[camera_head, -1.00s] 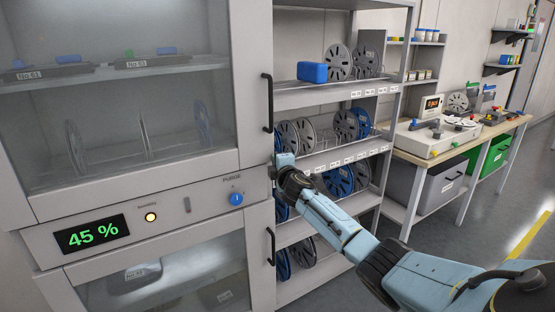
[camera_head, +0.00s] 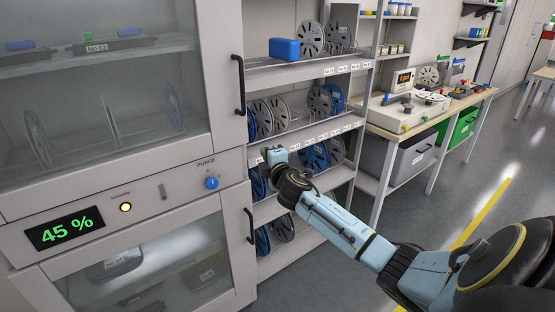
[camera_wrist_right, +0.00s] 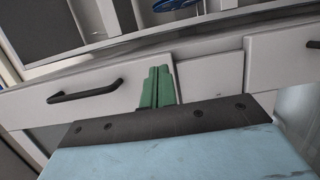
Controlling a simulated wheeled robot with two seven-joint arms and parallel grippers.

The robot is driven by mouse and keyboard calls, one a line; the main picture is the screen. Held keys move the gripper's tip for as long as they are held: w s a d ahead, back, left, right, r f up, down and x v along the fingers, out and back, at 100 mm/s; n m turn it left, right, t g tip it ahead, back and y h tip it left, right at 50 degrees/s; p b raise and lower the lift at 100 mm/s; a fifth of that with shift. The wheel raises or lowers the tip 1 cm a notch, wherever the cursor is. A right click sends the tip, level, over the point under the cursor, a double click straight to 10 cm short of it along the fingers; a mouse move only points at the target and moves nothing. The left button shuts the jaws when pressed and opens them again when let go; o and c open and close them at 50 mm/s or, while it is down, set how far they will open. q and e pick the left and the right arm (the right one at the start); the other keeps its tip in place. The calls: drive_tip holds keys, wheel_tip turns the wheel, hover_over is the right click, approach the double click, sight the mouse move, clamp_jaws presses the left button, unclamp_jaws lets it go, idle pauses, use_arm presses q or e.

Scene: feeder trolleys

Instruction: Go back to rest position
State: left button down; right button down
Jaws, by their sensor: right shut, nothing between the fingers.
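My right arm comes in from the lower right in the head view. Its gripper (camera_head: 268,158) is in front of the reel shelf, close to the right edge of the cabinet. In the right wrist view the two green fingers (camera_wrist_right: 157,86) of my right gripper are together with nothing between them. Behind them is a pale cabinet front with a dark bar handle (camera_wrist_right: 85,91). My left gripper does not show in either view.
A drying cabinet (camera_head: 165,196) with glass doors, a blue knob and a green "45 %" display (camera_head: 64,229) fills the left. The shelf rack (camera_head: 300,68) holds several reels and a blue box (camera_head: 284,49). A workbench (camera_head: 415,130) stands behind right. Open floor (camera_head: 505,150) lies at the right.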

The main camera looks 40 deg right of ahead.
drive_tip(key=s, duration=0.5)
drive_tip(key=shift+a, duration=0.2)
drive_tip(key=shift+s, duration=0.1)
drive_tip(key=s+a+f+m+g+y, duration=0.1)
drive_tip(key=s+f+m+g, duration=0.1)
drive_tip(key=f, duration=0.8)
drive_tip(key=s+a+f+m+g+y, duration=0.1)
drive_tip(key=s+f+g, duration=0.15)
drive_tip(key=f, duration=0.85)
drive_tip(key=s+a+f+m+g+y+b, duration=0.1)
drive_tip(key=s+a+f+m+g, duration=0.15)
drive_tip(key=s+f, duration=0.6)
drive_tip(key=s+a+f+m+g+b, duration=0.1)
drive_tip(key=s+a+f+g, duration=0.3)
drive_tip(key=f, duration=0.8)
drive_tip(key=s+a+f+m+g+y, duration=0.1)
drive_tip(key=s+a+f, duration=0.4)
drive_tip(key=s, duration=0.6)
drive_tip(key=s+a+f+m+g+y+b, duration=0.1)
drive_tip(key=s+a+f, duration=0.4)
drive_tip(key=s, duration=0.7)
drive_tip(key=s+a+f+m+g+y, duration=0.1)
drive_tip(key=s+a+f+m+g, duration=0.2)
drive_tip(key=s+a+f, duration=0.2)
drive_tip(key=s+f, duration=0.3)
drive_tip(key=s, duration=0.4)
drive_tip(key=shift+s, duration=0.2)
drive_tip(key=c, duration=2.2)
unclamp_jaws()
drive_tip(key=shift+d+f, duration=0.1)
